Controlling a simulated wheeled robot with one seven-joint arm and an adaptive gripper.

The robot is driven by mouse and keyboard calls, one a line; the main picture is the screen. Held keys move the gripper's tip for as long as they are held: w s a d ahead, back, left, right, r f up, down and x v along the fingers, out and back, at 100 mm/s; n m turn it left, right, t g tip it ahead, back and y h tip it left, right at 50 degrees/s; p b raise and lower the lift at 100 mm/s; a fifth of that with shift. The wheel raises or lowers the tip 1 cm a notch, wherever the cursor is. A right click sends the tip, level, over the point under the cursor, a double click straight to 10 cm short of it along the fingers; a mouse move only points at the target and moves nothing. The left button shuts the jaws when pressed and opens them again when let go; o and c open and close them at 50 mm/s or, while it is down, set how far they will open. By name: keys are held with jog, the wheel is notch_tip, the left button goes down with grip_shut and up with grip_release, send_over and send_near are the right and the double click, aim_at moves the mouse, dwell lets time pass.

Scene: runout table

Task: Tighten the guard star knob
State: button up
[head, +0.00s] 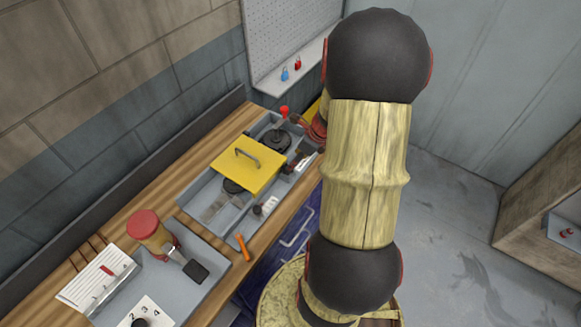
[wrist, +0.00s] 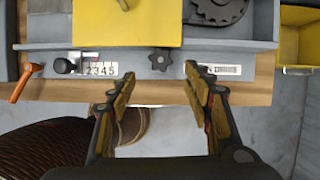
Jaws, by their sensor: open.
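The black star knob (wrist: 158,59) is on the grey front face of the machine, just below the yellow guard (wrist: 128,22), in the wrist view. The guard, with its grey handle, also shows in the head view (head: 237,168). My gripper (wrist: 158,75) is open and empty. Its two fingers are spread to either side of the knob in the picture, with the knob in the gap beyond the tips. I see no contact; the exact distance is unclear. In the head view my arm hides much of the gripper.
A black round knob (wrist: 64,65) and number scale (wrist: 100,69) sit left of the star knob, with an orange lever (wrist: 22,82) farther left. A white label (wrist: 224,69) is by the right finger. A yellow bin (wrist: 300,40) stands right. Floor (head: 450,220) right of my arm is clear.

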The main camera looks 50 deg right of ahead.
jog(key=b+x, duration=0.1)
jog(key=x, duration=0.5)
jog(key=shift+w+f+b, duration=0.2)
jog(key=shift+f+b, duration=0.1)
jog(key=shift+c, duration=0.8)
jog(key=c, duration=1)
